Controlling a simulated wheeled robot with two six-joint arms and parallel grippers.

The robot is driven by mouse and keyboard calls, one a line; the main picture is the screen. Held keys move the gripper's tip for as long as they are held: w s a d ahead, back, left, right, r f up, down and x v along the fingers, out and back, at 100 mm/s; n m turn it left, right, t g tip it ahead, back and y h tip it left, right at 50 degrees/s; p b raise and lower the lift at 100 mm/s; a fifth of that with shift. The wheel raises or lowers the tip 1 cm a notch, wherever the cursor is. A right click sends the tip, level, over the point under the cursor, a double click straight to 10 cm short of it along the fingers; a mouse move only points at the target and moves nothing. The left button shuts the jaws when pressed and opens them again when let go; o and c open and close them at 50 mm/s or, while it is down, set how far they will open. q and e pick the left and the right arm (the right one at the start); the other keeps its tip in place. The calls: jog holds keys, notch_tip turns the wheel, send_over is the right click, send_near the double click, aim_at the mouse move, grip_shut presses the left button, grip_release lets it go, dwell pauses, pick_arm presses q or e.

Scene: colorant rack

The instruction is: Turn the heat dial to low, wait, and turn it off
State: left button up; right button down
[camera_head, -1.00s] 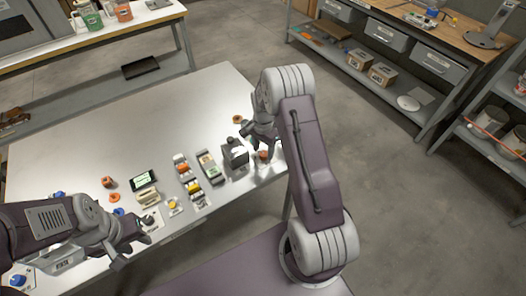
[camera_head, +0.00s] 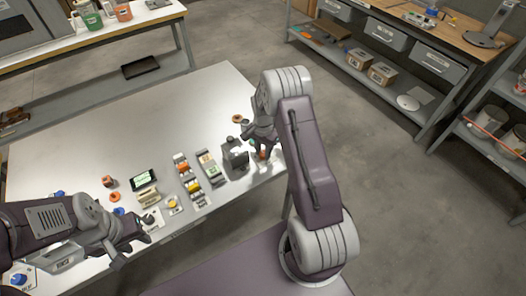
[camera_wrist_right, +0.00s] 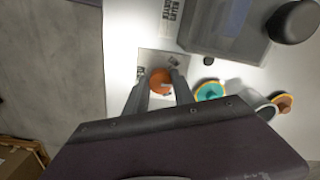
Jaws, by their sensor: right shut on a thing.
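An orange round dial (camera_wrist_right: 160,81) sits on a small grey plate (camera_wrist_right: 150,58) on the table, beside a dark grey device. In the head view the dial (camera_head: 263,156) shows near the table's right front edge, partly hidden by my right gripper (camera_head: 262,143). In the right wrist view my right gripper (camera_wrist_right: 159,90) has one finger on each side of the dial and is shut on it. Any setting marks around the dial are too small to read. My left gripper (camera_head: 140,243) is empty, with fingers apart, over the table's front left edge.
The grey device (camera_head: 235,157), in the right wrist view a grey box (camera_wrist_right: 225,28), stands beside the dial. The back of the table (camera_head: 110,140) is clear.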

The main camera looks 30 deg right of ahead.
jog(key=n, duration=0.6)
jog(key=shift+d+r+p, duration=0.1)
jog(key=shift+p, duration=0.25)
jog(key=n, duration=0.5)
dwell(0.3)
jog(key=c, duration=1.1)
grip_release()
jog(key=shift+o, duration=0.2)
notch_tip(320, 180, up, 9)
